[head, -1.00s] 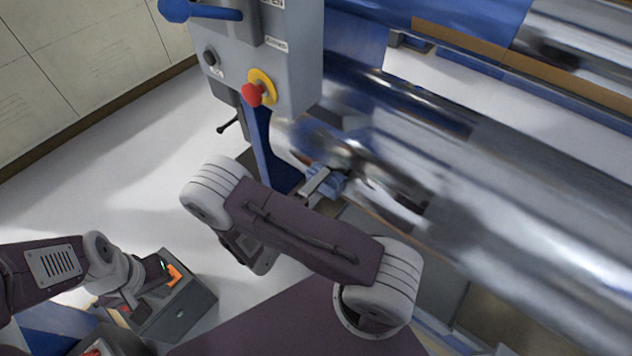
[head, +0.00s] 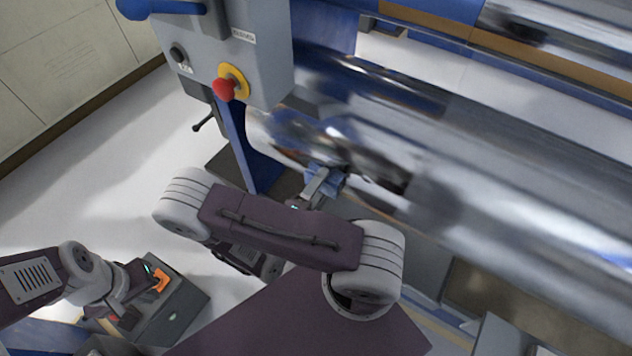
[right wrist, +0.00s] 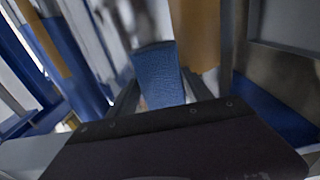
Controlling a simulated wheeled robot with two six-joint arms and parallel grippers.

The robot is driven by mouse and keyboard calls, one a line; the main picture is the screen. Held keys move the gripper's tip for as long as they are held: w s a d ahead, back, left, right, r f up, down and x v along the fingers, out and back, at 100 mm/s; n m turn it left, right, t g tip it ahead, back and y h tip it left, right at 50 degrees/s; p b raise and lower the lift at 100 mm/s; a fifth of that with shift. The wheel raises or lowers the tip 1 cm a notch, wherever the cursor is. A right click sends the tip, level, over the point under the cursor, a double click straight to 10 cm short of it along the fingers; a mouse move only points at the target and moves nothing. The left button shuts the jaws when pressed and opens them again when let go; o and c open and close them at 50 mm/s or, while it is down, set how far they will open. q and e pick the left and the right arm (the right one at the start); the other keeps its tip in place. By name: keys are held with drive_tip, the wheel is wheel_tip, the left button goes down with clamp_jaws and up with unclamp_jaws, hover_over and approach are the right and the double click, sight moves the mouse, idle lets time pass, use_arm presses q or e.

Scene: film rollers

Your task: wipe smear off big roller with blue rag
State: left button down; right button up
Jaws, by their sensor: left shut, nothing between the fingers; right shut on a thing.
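The big roller (head: 500,205) is a shiny metal cylinder running from the middle to the right of the head view. A dark patch shows on its left part, but I cannot tell smear from reflection. My right gripper (head: 318,186) is shut on the blue rag (head: 326,180), close to the roller's lower left side; I cannot tell if the rag touches it. The rag also shows in the right wrist view (right wrist: 160,78), between the fingers. My left gripper (head: 150,288) is shut and empty, low at the left, over a grey box.
A grey control box (head: 245,60) with a red stop button (head: 223,90) stands at the roller's left end. A blue frame post (head: 245,150) is below it. A grey box (head: 165,310) lies under my left gripper. White floor (head: 110,150) is clear at left.

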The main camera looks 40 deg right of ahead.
sight(307, 179)
drive_tip(key=shift+s+d, duration=0.35)
drive_tip(key=shift+s, duration=0.5)
drive_tip(key=shift+s+d, duration=0.35)
drive_tip(key=shift+s, duration=0.45)
drive_tip(key=shift+s+d+r, duration=0.1)
drive_tip(key=shift+s+d, duration=0.05)
drive_tip(key=shift+s, duration=0.55)
drive_tip(key=shift+s+d, duration=0.15)
drive_tip(key=shift+s, duration=0.55)
drive_tip(key=shift+s+d, duration=0.1)
drive_tip(key=shift+w+a, duration=0.25)
drive_tip(key=shift+w, duration=0.3)
drive_tip(key=shift+w+a, duration=0.25)
drive_tip(key=shift+w, duration=0.25)
drive_tip(key=shift+w+a, duration=0.5)
drive_tip(key=shift+w, duration=0.75)
drive_tip(key=shift+w+a, duration=0.55)
drive_tip(key=shift+w, duration=0.75)
drive_tip(key=shift+w+a, duration=0.5)
drive_tip(key=shift+w, duration=0.75)
drive_tip(key=shift+w+a, duration=0.3)
drive_tip(key=shift+w, duration=0.55)
drive_tip(key=shift+w+a, duration=0.25)
drive_tip(key=shift+w, duration=0.55)
